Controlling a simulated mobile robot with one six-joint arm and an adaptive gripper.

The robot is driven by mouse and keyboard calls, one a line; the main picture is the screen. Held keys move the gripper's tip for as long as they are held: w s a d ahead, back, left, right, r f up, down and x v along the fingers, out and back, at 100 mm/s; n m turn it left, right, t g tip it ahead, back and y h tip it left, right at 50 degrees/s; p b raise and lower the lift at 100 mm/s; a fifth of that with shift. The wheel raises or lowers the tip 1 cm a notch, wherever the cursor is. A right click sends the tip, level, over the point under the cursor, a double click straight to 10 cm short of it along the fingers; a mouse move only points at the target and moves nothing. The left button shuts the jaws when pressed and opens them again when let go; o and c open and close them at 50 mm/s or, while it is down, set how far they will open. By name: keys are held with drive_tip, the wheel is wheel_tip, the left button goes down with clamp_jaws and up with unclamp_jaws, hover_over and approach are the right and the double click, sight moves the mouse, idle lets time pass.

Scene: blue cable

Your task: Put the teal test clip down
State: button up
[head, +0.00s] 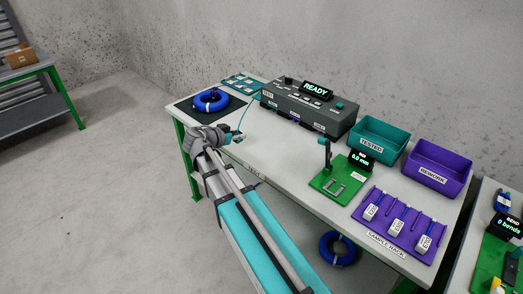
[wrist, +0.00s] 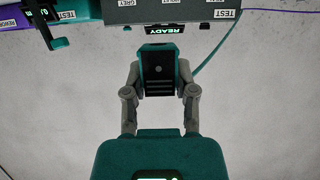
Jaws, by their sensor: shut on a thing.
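My gripper (head: 222,136) is over the left part of the long table, in front of the grey tester. In the wrist view, my gripper's fingers (wrist: 160,82) are shut on the teal test clip (wrist: 160,57), a teal and dark block between them. The clip also shows small at my gripper's end in the head view (head: 238,138). A thin teal lead (head: 245,112) rises from near the clip toward the tester's left end. Whether the clip touches the tabletop I cannot tell.
The grey tester (head: 307,108) reads READY. A blue cable coil (head: 211,100) lies on a dark mat at the left. A green fixture (head: 340,181), the teal TESTED bin (head: 379,138), the purple REWORK bin (head: 437,168) and sample rack (head: 400,222) stand rightward. The tabletop (head: 275,150) before the tester is clear.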

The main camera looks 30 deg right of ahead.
drive_tip(key=shift+w, duration=0.1)
idle(0.3)
drive_tip(key=w+d+f+b, duration=0.5)
drive_tip(key=w+d, duration=0.1)
drive_tip(key=w, duration=0.1)
drive_tip(key=b, duration=0.4)
hover_over(251, 145)
drive_tip(key=shift+s+a+f, duration=0.15)
drive_tip(key=shift+s+f, duration=0.05)
drive_tip(key=shift+f, duration=0.8)
drive_tip(key=shift+s+a+f, duration=0.1)
drive_tip(key=shift+s+f, duration=0.05)
drive_tip(key=shift+f, duration=0.85)
drive_tip(key=shift+w+d+f+b, duration=0.15)
drive_tip(key=shift+w+f+b, duration=0.05)
drive_tip(key=shift+f+b, duration=0.2)
drive_tip(key=shift+w+d+f+b, duration=0.15)
drive_tip(key=shift+f+b, duration=0.15)
drive_tip(key=shift+f, duration=0.05)
drive_tip(key=shift+s+f+b, duration=0.1)
drive_tip(key=shift+f+b, duration=1.15)
drive_tip(key=shift+f, duration=0.05)
drive_tip(key=shift+f, duration=0.15)
drive_tip(key=o, duration=0.7)
